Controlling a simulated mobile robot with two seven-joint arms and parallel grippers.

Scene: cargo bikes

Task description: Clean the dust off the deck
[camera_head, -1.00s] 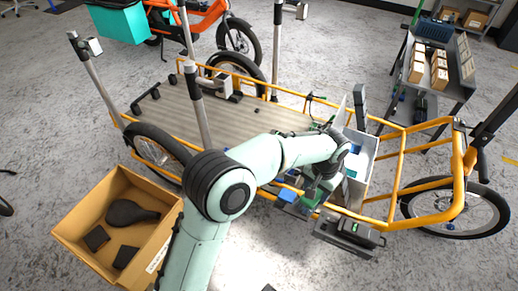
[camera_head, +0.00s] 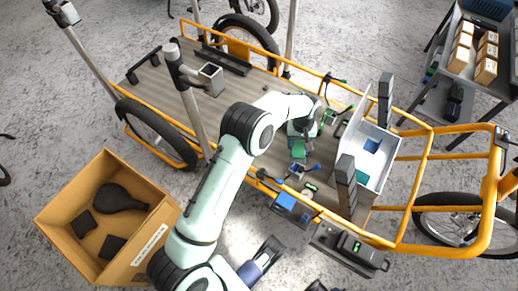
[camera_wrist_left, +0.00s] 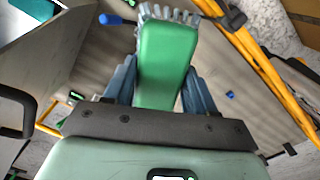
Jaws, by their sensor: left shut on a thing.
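The cargo bike's deck (camera_head: 172,92) is a grey-brown slatted board inside an orange frame. My left gripper (camera_head: 300,145) is over the deck's right part, beside the white box. It is shut on a green brush (camera_wrist_left: 163,62), whose grey bristles point away from the wrist. In the head view the brush shows as a green patch (camera_head: 298,149) below the gripper. I cannot tell whether the bristles touch the deck, and I cannot make out dust. Dark and blue parts at the bottom edge may be my right gripper (camera_head: 262,256); its jaws are unclear.
A white open box (camera_head: 377,160) stands at the deck's right end. Small tools (camera_head: 297,172) lie near the gripper. Grey posts (camera_head: 190,95) rise beside the deck. A cardboard box (camera_head: 140,225) with dark parts stands lower left. The deck's middle left is mostly clear.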

